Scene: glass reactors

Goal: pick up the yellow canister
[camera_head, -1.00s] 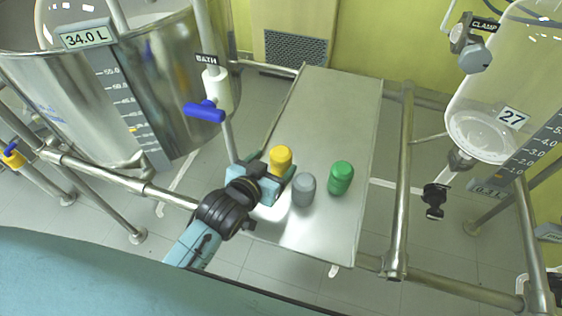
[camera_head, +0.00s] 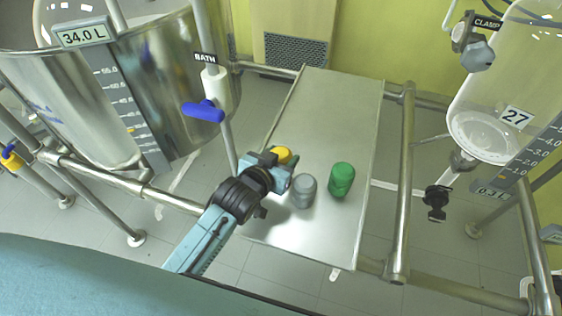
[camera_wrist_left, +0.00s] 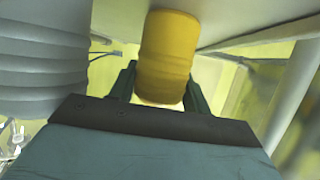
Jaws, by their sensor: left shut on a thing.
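The yellow canister (camera_head: 284,154) shows only its top in the head view, at the left part of the metal shelf (camera_head: 335,110). The rest of it is hidden behind my left gripper (camera_head: 276,166). In the left wrist view the yellow canister (camera_wrist_left: 167,58) stands between the two dark fingers of my left gripper (camera_wrist_left: 160,88), which is shut on it. I cannot tell whether it is clear of the shelf. My right gripper is not in view.
A grey canister (camera_head: 304,190) stands close to the right of my left gripper, with a green canister (camera_head: 341,180) beyond it. A blue-handled valve (camera_head: 204,111) and a steel vessel (camera_head: 60,100) are at left. A glass reactor (camera_head: 490,120) hangs at right. The far shelf is bare.

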